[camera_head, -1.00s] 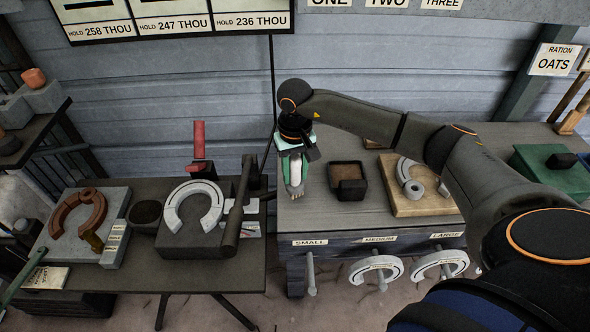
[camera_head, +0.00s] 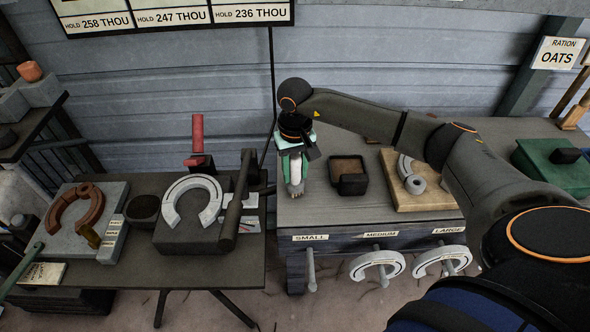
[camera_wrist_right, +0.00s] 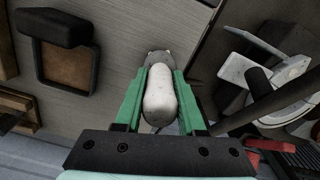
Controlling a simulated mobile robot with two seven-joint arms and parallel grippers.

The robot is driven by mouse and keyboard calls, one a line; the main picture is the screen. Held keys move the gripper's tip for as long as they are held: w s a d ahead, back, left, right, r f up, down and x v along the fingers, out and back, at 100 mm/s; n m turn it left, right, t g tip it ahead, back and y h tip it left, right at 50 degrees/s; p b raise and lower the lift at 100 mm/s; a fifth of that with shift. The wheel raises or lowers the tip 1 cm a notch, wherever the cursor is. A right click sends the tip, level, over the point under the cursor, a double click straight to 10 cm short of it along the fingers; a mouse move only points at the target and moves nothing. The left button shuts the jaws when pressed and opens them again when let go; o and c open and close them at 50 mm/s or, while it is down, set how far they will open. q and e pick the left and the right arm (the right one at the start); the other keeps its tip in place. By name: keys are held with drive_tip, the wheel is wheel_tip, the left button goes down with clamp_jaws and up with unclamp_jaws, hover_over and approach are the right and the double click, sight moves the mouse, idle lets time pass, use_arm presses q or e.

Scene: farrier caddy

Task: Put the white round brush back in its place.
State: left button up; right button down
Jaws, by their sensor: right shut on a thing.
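The white round brush (camera_wrist_right: 160,97) is between the two green fingers of my right gripper (camera_wrist_right: 160,100) in the right wrist view. Its grey end points away from the wrist. In the head view my right gripper (camera_head: 294,166) points down over the left end of the right-hand bench (camera_head: 325,205), with the brush (camera_head: 295,174) hanging roughly upright. I cannot tell whether the brush's lower end touches the bench top. My left gripper is not in view.
A black box with a brown inside (camera_head: 348,172) stands just right of the brush. A wooden board (camera_head: 418,195) with a horseshoe lies further right. The left table (camera_head: 190,265) holds a grey horseshoe (camera_head: 192,200) and a dark bar (camera_head: 235,205). A gap separates the tables.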

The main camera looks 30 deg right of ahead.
drive_tip(key=shift+f, duration=0.2)
drive_tip(key=shift+c, duration=2.1)
unclamp_jaws()
wheel_tip(320, 180, up, 12)
drive_tip(key=shift+r, duration=0.25)
